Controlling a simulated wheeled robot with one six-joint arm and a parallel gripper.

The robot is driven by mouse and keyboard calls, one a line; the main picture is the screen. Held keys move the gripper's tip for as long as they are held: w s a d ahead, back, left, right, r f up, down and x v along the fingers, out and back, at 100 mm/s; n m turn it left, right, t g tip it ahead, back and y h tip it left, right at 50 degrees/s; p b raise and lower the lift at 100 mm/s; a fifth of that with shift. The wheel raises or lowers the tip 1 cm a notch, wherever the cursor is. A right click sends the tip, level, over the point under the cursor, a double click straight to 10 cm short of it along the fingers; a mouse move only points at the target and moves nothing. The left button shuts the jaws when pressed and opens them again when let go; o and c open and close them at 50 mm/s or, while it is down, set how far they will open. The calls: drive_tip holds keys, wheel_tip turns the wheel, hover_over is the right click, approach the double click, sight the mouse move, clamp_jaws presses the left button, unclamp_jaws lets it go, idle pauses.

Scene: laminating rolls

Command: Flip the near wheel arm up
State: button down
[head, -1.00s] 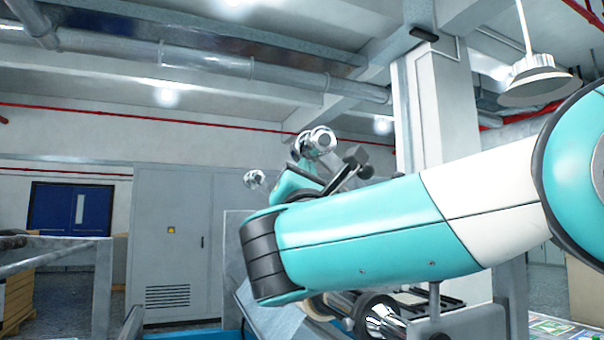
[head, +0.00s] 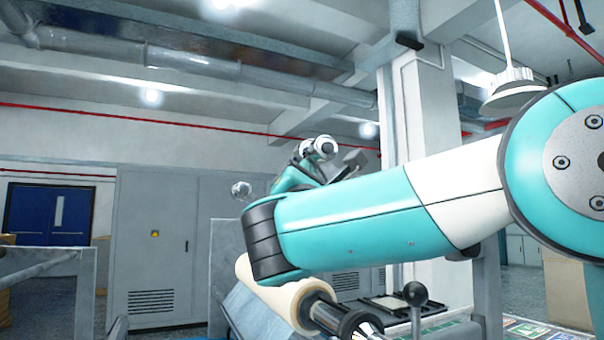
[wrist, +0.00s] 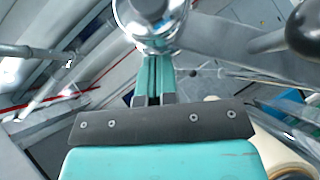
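A chrome wheel (head: 318,147) shows behind the bend of my arm in the head view. A large chrome wheel (wrist: 150,18) is also at the top of the wrist view, directly beyond my fingers and covering their tips. A second, smaller-looking chrome wheel (head: 241,189) is farther left in the head view. My gripper (wrist: 154,76) has its two teal fingers side by side with only a narrow dark line between them. They look shut, with nothing visible between them. Whether they touch the wheel or its arm cannot be told. Most of the wheel arm is hidden by my arm.
A cream roll (head: 285,300) on a shiny shaft lies below my arm, and shows in the wrist view (wrist: 281,152). A black ball-topped lever (head: 415,293) stands to its right. A grey cabinet (head: 155,245) and a metal frame (head: 50,265) are at left; a column (head: 430,130) rises behind.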

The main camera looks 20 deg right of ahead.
drive_tip(key=w+a+f+b+v, duration=0.1)
drive_tip(key=a+b+v, duration=0.1)
drive_tip(key=b+v, duration=0.9)
drive_tip(key=shift+s+a+f, duration=0.25)
drive_tip(key=shift+s+f, duration=0.05)
drive_tip(key=shift+f, duration=0.45)
